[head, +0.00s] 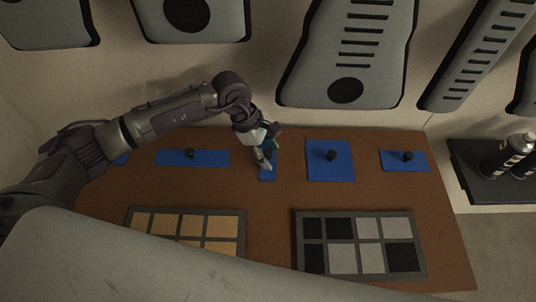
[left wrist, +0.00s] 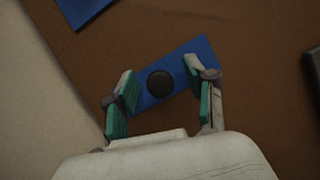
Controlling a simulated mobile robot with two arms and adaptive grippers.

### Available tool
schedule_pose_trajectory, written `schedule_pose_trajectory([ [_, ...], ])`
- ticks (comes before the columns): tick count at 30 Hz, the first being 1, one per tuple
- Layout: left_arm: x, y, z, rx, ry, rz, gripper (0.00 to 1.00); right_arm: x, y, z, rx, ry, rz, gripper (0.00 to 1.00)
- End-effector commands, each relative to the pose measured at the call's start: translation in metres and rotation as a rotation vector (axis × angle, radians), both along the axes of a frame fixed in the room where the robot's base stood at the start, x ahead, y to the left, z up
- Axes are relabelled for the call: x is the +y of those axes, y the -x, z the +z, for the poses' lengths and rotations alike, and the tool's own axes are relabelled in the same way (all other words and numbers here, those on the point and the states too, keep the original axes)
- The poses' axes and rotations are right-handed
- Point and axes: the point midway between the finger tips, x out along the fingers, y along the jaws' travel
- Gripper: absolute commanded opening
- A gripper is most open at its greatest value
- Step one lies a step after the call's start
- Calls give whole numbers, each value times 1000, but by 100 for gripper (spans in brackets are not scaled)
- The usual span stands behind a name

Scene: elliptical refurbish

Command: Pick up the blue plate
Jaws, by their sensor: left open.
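Several blue plates with black knobs lie in a row along the back of the brown table. My left gripper (head: 266,152) is over a narrow blue plate (head: 268,173) in the middle of the row and partly hides it. In the left wrist view the open fingers (left wrist: 161,82) are on either side of that plate's round black knob (left wrist: 160,83), with a gap on both sides. The blue surface (left wrist: 184,70) shows between the fingers. I cannot tell whether the fingertips touch the plate. My right gripper is not in view.
Other blue plates lie left (head: 215,158) and right (head: 320,172), with another at far right (head: 417,167). A tray with tan squares (head: 240,225) and one with black and grey squares (head: 300,240) lie in front. Spray cans (head: 500,158) stand at right. Grey panels (head: 385,30) hang behind.

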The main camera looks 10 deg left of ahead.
Motion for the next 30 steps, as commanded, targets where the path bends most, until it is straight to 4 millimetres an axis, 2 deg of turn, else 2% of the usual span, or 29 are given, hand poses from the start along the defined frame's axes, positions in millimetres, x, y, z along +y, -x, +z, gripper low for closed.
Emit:
schedule_pose_trajectory([
  [2,0,0,0,0,0,0,55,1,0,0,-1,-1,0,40],
  [3,0,0,0,0,0,0,52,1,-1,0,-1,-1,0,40],
  [9,0,0,0,1,0,1,19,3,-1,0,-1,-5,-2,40],
  [12,0,0,0,1,0,1,5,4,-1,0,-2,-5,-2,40],
  [25,0,4,2,3,-1,0,5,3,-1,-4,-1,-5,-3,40],
  [28,-2,9,8,1,1,-1,5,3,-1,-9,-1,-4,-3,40],
  [30,-1,7,19,-2,0,0,5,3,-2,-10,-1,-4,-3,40],
])
